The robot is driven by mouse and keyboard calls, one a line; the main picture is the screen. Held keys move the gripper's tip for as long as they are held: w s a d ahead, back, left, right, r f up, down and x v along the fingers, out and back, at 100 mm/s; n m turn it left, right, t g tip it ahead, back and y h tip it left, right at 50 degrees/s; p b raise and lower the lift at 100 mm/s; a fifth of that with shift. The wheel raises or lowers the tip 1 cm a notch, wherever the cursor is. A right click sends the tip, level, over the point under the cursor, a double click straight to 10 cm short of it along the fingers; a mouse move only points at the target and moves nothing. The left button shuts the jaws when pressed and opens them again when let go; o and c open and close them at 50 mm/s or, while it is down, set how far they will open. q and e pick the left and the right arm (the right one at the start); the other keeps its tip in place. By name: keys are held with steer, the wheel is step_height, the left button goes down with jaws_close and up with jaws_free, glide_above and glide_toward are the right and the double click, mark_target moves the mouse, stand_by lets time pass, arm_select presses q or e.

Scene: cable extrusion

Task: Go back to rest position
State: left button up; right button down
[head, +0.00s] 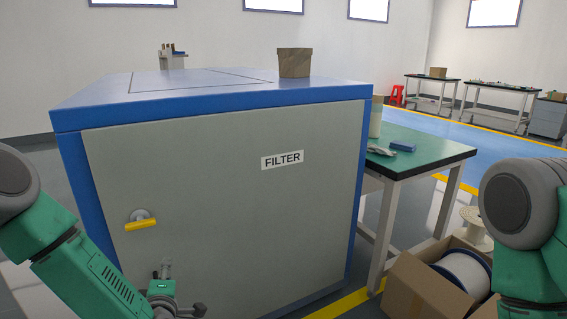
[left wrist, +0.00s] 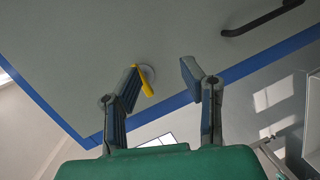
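My left gripper (head: 180,292) is low in front of the grey door of the blue-framed FILTER cabinet (head: 215,185), below and right of the yellow handle (head: 141,224). In the left wrist view, its two fingers (left wrist: 162,72) are spread apart with nothing between them. The yellow handle (left wrist: 146,81) appears there beside the left fingertip; I cannot tell whether they touch. The cabinet door looks shut. My right arm shows at the right edge of the head view, but its gripper is out of frame.
A brown box (head: 294,63) stands on the cabinet top. A green-topped table (head: 425,158) is right of the cabinet. An open cardboard box (head: 418,285) with a white spool (head: 464,272) sits on the floor near my right arm. A dark bar handle (left wrist: 262,20) shows in the left wrist view.

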arm_select(q)
steer(key=s+d+f+m+g+h+p, duration=0.1)
steer(key=s+d+f+m+g+h, duration=0.25)
steer(key=s+f+m, duration=0.35)
steer(key=s+d+f+m+g+h+p, duration=0.1)
steer(key=s+d+f+m+g+h, duration=0.25)
steer(key=s, duration=0.45)
steer(key=s+a+f+m+g, duration=0.1)
steer(key=s+a+m+g, duration=0.1)
steer(key=s, duration=0.9)
steer(key=s+a+f+m+g+y, duration=0.1)
steer(key=s+m+g, duration=0.4)
steer(key=s, duration=0.6)
steer(key=shift+a+f+m+p, duration=0.15)
steer(key=shift+a+m+p, duration=0.25)
steer(key=shift+m, duration=0.85)
steer(key=shift+a, duration=0.1)
